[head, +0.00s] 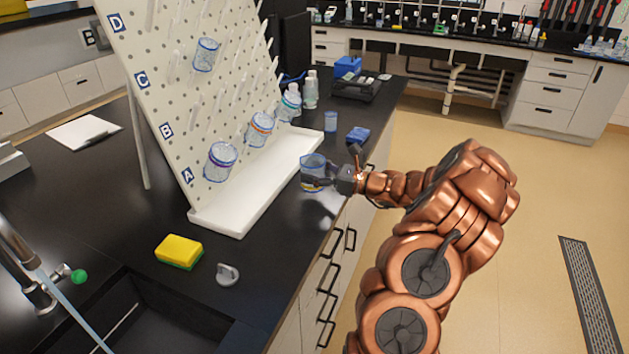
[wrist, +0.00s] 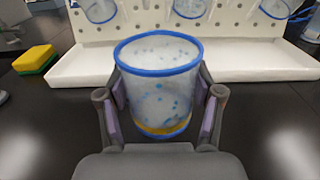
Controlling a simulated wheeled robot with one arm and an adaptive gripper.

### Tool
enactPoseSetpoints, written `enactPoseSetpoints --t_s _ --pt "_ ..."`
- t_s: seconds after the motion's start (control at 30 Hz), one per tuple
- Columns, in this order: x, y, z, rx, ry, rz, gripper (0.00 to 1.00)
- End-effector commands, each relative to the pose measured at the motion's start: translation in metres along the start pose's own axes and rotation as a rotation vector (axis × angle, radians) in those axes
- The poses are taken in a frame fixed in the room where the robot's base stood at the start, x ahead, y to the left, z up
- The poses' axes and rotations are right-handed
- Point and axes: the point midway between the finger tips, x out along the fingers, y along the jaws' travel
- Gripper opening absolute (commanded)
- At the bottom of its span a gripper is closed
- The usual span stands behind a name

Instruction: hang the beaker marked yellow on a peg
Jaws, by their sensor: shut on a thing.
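The beaker marked yellow (wrist: 158,85) is clear, with a blue rim and a yellow band near its bottom. It is upright between the two fingers of my gripper (wrist: 162,100), which is shut on its sides. In the head view the beaker (head: 312,165) is at the counter's front edge, right of the pegboard's white tray; I cannot tell whether it touches the counter. My gripper (head: 320,181) reaches it from the right. The white pegboard (head: 150,75) leans back, with rows lettered A to D and slanted pegs, several of them bare.
Beakers hang on the board: one high up (head: 205,55), one low with a purple band (head: 221,160) and one with an orange band (head: 260,128). The white tray (head: 225,215) runs below. A yellow sponge (head: 179,250), grey stopper (head: 228,275), small beaker (head: 331,121) and blue item (head: 358,135) are nearby.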

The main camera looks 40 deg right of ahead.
Motion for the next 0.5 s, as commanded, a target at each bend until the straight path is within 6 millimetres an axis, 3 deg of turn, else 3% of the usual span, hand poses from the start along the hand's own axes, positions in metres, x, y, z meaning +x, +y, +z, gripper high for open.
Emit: enactPoseSetpoints --t_s 0.3,0.5 --pt "0.0 0.001 -0.032 0.002 0.001 0.002 0.32" --pt "0.0 0.001 -0.034 -0.001 -0.001 0.001 0.32"
